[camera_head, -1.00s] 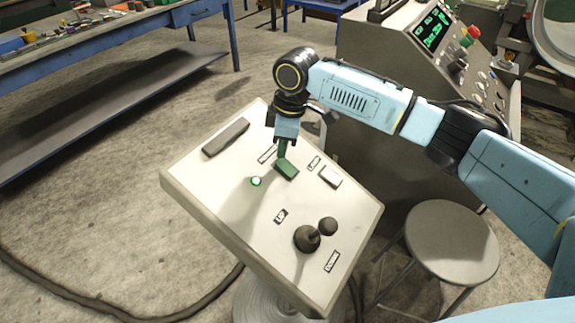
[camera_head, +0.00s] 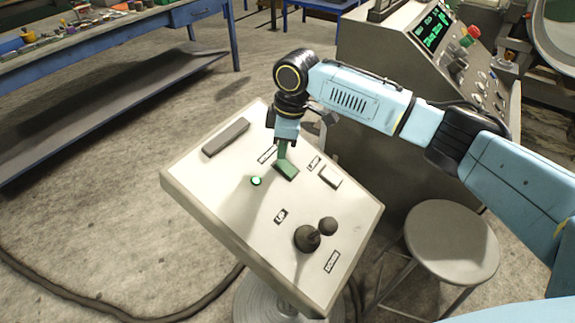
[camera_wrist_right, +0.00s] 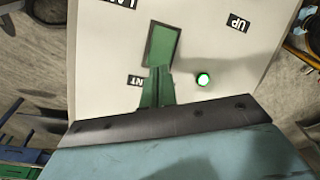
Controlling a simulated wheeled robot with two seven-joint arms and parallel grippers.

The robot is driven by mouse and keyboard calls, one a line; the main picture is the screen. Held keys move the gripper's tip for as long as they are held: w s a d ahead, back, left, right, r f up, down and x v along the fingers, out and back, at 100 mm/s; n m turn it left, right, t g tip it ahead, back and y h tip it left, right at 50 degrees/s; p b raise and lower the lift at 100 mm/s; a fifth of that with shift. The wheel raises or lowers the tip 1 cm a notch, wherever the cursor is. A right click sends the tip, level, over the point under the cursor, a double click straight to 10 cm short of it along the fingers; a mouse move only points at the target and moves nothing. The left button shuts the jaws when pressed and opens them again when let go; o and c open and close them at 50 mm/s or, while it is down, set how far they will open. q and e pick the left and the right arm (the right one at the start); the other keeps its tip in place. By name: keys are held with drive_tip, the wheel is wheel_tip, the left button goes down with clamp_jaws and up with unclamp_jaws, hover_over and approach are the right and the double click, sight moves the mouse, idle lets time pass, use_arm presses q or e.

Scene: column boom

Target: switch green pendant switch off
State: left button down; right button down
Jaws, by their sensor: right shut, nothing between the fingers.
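The green pendant switch (camera_head: 287,170) is a green rocker on the sloped pale control panel (camera_head: 200,178). It also shows in the right wrist view (camera_wrist_right: 164,44), in a dark frame. A small green lamp (camera_head: 256,181) beside it is lit, and it glows in the right wrist view too (camera_wrist_right: 204,80). My right gripper (camera_head: 283,152) is shut and empty, its green fingertips at the upper edge of the switch. In the right wrist view the fingertips (camera_wrist_right: 160,74) overlap the switch's near end; they look to be touching it. My left gripper is not in view.
The panel also bears a pale switch (camera_head: 330,177), a dark bar (camera_head: 226,137) and a black joystick (camera_head: 307,238). A round stool (camera_head: 451,243) stands at right, before a console with a green screen (camera_head: 433,27). A blue workbench (camera_head: 196,12) is at upper left.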

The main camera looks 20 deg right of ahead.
sight(283, 163)
drive_tip(key=shift+f, duration=0.85)
drive_tip(key=shift+r, duration=0.1)
wheel_tip(283, 163, up, 7)
drive_tip(key=p, duration=0.8)
drive_tip(key=shift+p, duration=0.3)
drive_tip(key=shift+s, duration=0.1)
idle(0.4)
